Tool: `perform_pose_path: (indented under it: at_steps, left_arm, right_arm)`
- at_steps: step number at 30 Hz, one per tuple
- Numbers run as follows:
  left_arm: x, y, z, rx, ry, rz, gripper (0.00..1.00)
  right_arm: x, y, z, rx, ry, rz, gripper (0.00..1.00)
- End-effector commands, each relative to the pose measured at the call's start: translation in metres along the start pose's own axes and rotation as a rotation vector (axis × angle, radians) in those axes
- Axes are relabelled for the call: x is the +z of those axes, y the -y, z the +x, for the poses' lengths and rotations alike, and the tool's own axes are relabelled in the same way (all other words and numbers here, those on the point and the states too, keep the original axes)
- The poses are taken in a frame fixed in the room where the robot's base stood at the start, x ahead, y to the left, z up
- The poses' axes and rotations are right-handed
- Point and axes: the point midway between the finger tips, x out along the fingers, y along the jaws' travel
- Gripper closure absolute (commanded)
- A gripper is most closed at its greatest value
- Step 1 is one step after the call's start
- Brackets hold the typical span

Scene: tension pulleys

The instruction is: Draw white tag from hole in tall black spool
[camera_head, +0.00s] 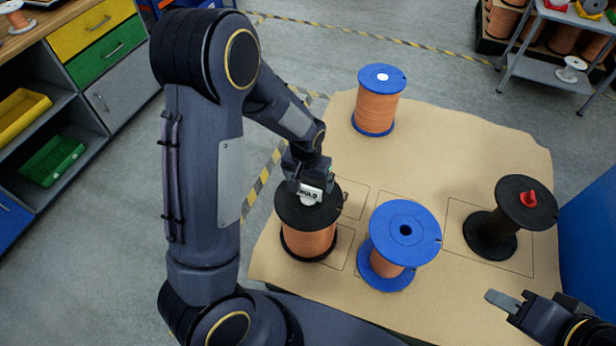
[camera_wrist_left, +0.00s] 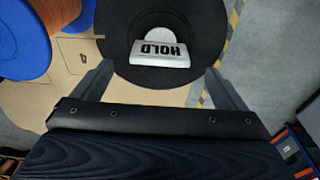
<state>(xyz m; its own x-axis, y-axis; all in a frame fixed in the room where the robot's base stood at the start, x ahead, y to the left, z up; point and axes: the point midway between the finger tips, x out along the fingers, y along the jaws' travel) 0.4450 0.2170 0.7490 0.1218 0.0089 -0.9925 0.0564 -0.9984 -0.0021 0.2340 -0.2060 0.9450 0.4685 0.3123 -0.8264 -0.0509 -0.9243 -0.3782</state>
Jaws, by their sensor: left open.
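The tall black spool (camera_head: 308,222), wound with copper wire, stands upright on the mat's left side. A white tag (camera_head: 311,192) marked HOLD sits at its central hole; in the left wrist view the tag (camera_wrist_left: 160,56) lies over the spool's black top flange (camera_wrist_left: 205,30). My left gripper (camera_head: 311,178) is right at the tag, above the spool. In the left wrist view its fingers (camera_wrist_left: 158,75) are spread, one on each side of the tag, with gaps between. My right gripper (camera_head: 505,301) is at the lower right, away from the spools; its jaw opening is unclear.
A blue spool (camera_head: 405,230) stands close to the right of the black spool, another (camera_head: 380,80) at the back. An empty black spool (camera_head: 525,203) with a red piece (camera_head: 529,198) in its hole stands at right. The brown mat (camera_head: 455,130) is clear at back right.

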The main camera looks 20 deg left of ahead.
Motion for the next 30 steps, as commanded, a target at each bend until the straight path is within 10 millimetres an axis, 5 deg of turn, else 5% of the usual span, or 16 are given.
perform_pose_path:
  at_steps: [12, 23, 30]
  left_arm:
    - [0.001, 0.000, 0.058, 0.001, 0.003, -0.002, 0.06]
    - [0.001, 0.000, 0.064, 0.002, 0.001, -0.001, 0.06]
    - [0.001, 0.000, 0.064, 0.002, 0.001, -0.001, 0.34]
  right_arm:
    - [0.002, -0.002, 0.004, 0.000, 0.000, 0.000, 0.65]
    - [0.002, -0.002, 0.004, 0.000, 0.000, 0.000, 0.65]
    - [0.002, -0.002, 0.004, 0.000, 0.000, 0.000, 0.65]
